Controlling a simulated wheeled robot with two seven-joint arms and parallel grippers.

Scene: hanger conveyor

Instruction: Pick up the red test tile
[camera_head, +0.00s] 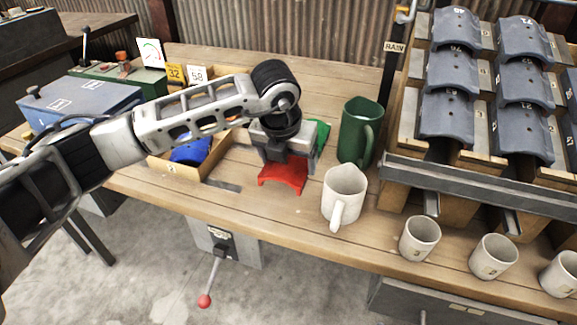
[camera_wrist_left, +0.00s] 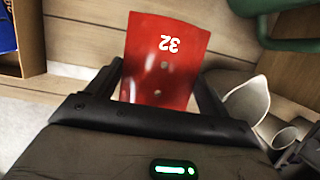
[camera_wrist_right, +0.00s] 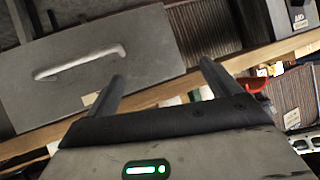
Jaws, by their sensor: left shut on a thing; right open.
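The red test tile (camera_head: 284,176) is a curved tile near the front of the wooden bench. My left gripper (camera_head: 286,153) comes down over it from above and is shut on it. In the left wrist view the red tile (camera_wrist_left: 163,62), marked 32, sits between the two fingers; my left gripper (camera_wrist_left: 160,85) hides its edges. I cannot tell whether the tile is clear of the bench. My right gripper (camera_wrist_right: 160,80) is open and empty in the right wrist view; it does not show in the head view.
A blue tile (camera_head: 192,150) lies in a wooden tray (camera_head: 178,169) at left. Part of a green tile (camera_head: 321,132) shows behind the gripper. A green jug (camera_head: 357,132) and a white jug (camera_head: 342,194) stand close on the right. Cups and a rack of grey tiles (camera_head: 446,66) are farther right.

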